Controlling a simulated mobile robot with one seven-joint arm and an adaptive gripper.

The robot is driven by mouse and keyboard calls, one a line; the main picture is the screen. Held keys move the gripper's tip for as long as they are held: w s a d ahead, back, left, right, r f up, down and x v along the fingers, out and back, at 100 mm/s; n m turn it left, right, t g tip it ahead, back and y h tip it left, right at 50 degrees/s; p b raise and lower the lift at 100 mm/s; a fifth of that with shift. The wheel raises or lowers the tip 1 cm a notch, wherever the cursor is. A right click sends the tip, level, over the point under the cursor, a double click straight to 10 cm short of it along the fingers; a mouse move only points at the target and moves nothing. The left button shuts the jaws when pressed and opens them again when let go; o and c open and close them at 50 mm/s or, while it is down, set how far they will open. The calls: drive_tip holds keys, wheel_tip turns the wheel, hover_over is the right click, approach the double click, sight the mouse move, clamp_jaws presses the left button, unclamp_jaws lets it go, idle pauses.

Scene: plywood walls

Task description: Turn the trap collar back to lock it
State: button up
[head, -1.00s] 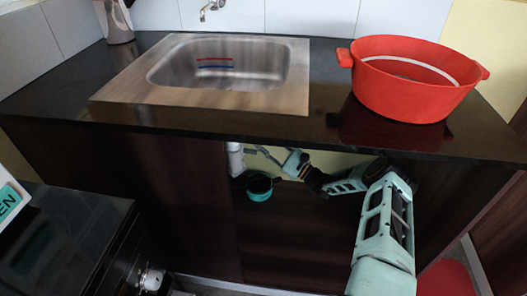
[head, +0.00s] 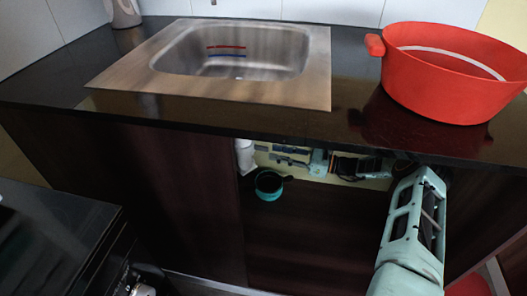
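A white drain pipe (head: 245,157) hangs under the sink in the open cabinet, its top hidden by the counter. The trap collar cannot be made out at this size. My gripper (head: 280,156) is inside the cabinet, just under the counter edge, reaching in from the right. Its fingers point left toward the pipe, with a small gap in the picture. Whether they are apart or closed is too small to tell, and I see nothing clearly held. A teal pot (head: 268,194) with a dark inside stands below and left of my gripper, near the pipe's lower end.
The dark counter (head: 200,111) overhangs the cabinet opening closely above my arm. On it are the steel sink (head: 235,55) and a large red pot (head: 440,85) at the right. A black appliance (head: 60,235) stands at the lower left. The cabinet's lower middle looks clear.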

sight(263, 151)
drive_tip(key=b+x, duration=0.1)
drive_tip(key=x, duration=0.5)
drive_tip(key=shift+c, duration=0.4)
clamp_jaws()
